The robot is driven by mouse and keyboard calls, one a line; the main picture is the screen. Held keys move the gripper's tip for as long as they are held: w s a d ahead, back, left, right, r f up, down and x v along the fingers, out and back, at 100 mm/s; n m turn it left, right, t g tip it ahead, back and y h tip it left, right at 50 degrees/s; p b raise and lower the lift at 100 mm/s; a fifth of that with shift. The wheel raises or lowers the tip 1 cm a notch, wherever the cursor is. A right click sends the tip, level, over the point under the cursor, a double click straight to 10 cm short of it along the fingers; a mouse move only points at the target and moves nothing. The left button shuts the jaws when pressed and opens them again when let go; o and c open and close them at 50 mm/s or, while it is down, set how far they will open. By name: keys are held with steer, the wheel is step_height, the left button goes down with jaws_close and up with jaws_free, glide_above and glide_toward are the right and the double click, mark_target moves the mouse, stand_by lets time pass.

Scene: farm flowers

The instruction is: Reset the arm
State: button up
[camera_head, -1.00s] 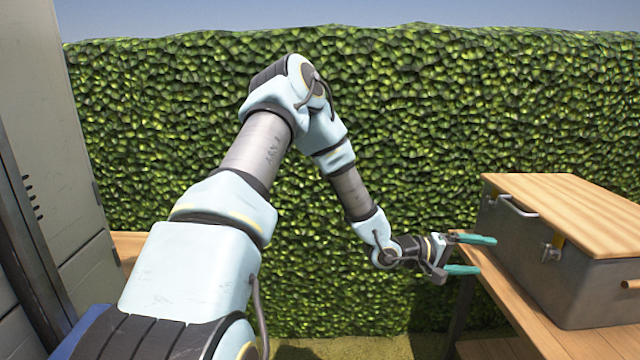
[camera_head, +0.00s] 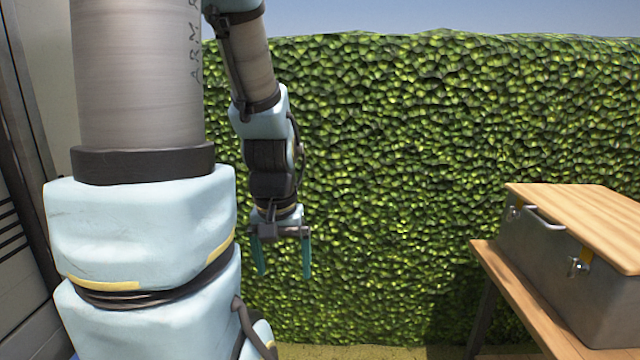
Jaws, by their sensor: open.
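My arm (camera_head: 140,80) stands on the left side of the view, close to the camera, with its upper links bent over beyond the top edge. My gripper (camera_head: 283,270) hangs down from the arm's end, left of the middle. Its two teal fingers point downward and are apart, with nothing between them. The gripper is in front of the hedge and well clear of the box and table on the right.
A grey metal box (camera_head: 545,262) with a wooden lid (camera_head: 590,215) and latches sits on a wooden table (camera_head: 488,262) at the right. A green hedge (camera_head: 400,150) fills the back. A grey cabinet (camera_head: 20,250) stands at the left edge. The space between gripper and table is clear.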

step_height(320, 180, up, 12)
steer(key=p, duration=1.1)
steer(key=shift+w, duration=0.15)
steer(key=shift+c, duration=0.2)
